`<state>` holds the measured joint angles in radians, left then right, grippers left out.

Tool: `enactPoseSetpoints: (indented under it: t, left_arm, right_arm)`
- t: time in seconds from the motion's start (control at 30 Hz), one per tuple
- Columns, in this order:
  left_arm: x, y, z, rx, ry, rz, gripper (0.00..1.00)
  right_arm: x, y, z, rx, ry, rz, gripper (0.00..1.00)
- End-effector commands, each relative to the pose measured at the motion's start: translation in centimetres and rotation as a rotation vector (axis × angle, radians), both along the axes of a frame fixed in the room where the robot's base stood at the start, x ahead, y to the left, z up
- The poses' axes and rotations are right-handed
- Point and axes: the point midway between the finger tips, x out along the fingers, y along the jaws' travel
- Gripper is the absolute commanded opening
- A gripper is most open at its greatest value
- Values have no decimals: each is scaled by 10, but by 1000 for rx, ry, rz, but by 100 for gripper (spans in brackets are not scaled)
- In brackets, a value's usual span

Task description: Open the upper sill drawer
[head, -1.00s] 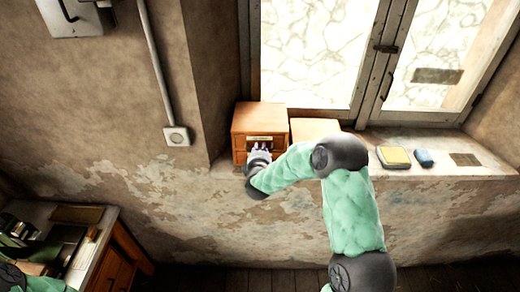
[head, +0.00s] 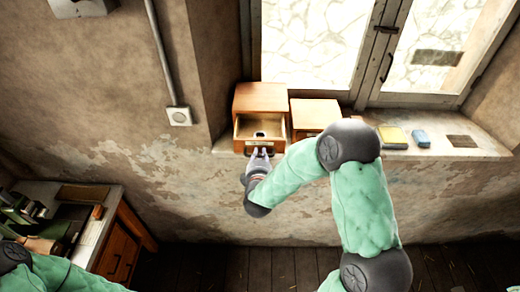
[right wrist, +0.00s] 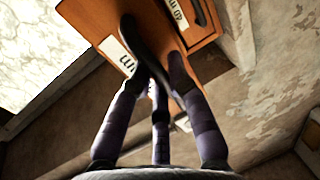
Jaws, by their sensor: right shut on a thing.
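The small wooden drawer cabinet (head: 262,98) stands on the window sill at the left corner. Its upper drawer (head: 243,128) is pulled out, with its inside visible from above. A small dark round thing (head: 259,134) shows inside near the front. My right gripper (head: 259,153) is at the labelled drawer front, shut on the handle. In the right wrist view my right gripper (right wrist: 158,75) has its fingers around the dark handle (right wrist: 147,50), beside a white label (right wrist: 118,54). The lower drawer is largely hidden in the head view. My left gripper is out of view.
A second wooden box (head: 314,113) stands just right of the cabinet. A yellow pad (head: 393,136) and a blue block (head: 421,137) lie farther right on the sill (head: 480,150). A workbench with a cupboard (head: 118,250) is at lower left.

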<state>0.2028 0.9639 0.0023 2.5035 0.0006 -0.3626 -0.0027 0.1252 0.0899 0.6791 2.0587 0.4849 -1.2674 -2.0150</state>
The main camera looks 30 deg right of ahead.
Motion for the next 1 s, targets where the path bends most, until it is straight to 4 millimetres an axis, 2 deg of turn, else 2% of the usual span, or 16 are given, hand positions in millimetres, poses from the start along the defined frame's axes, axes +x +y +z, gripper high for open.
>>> enactPoseSetpoints:
  t: [0.13, 0.17, 0.23, 0.67, 0.77, 1.0]
  left_arm:
    - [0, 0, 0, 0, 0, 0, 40]
    - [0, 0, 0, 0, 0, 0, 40]
    - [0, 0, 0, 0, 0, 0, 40]
    - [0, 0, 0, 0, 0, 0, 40]
    - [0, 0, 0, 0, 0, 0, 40]
    - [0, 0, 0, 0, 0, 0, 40]
  right_arm:
    - [1, 0, 1, -2, -1, 1, 0]
    - [1, 0, 1, -1, -2, 1, 24]
    - [1, 0, 1, -1, -2, 1, 43]
    - [-3, 3, 2, -1, -3, 2, 43]
    - [-13, 9, 5, -1, -3, 4, 43]
    - [-52, 34, 15, -1, -4, 6, 43]
